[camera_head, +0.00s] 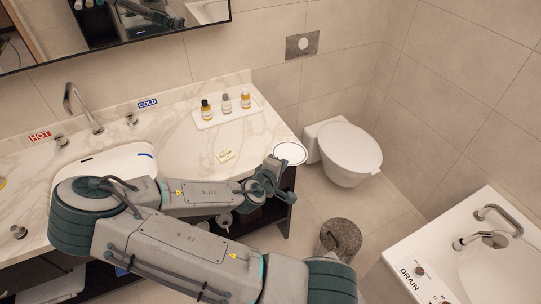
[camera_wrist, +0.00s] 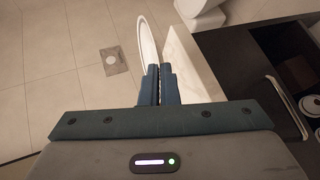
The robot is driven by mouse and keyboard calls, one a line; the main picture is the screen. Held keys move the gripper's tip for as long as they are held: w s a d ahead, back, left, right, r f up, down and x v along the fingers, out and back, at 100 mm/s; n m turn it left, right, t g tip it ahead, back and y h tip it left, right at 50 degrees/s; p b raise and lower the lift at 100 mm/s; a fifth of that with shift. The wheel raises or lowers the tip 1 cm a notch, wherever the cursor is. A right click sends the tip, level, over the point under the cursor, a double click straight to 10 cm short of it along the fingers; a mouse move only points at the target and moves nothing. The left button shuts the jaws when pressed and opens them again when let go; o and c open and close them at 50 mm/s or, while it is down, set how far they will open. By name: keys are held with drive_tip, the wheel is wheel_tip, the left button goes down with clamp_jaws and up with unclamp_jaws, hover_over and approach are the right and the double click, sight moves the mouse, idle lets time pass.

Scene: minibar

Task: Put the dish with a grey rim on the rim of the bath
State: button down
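The dish with a grey rim (camera_head: 290,152) is white and round with a thin dark edge. It is at the right end of the marble counter, held out at my gripper (camera_head: 277,166). In the wrist view the dish (camera_wrist: 147,40) appears nearly edge-on, and the fingers of my gripper (camera_wrist: 159,72) are closed together at its near edge. The bath (camera_head: 500,275) is at the lower right in the head view, with a white rim (camera_head: 432,247), a metal tap and a "DRAIN" label. My gripper is well to the left of the bath.
A toilet (camera_head: 347,153) stands behind the gripper. A dark round bin (camera_head: 341,236) is on the floor between counter and bath. In the wrist view a floor drain (camera_wrist: 114,61) shows.

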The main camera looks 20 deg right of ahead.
drive_tip(key=s, duration=0.1)
drive_tip(key=r+p, duration=0.1)
drive_tip(key=s+p, duration=0.1)
drive_tip(key=shift+s+d+r, duration=0.25)
drive_tip(key=shift+s, duration=0.05)
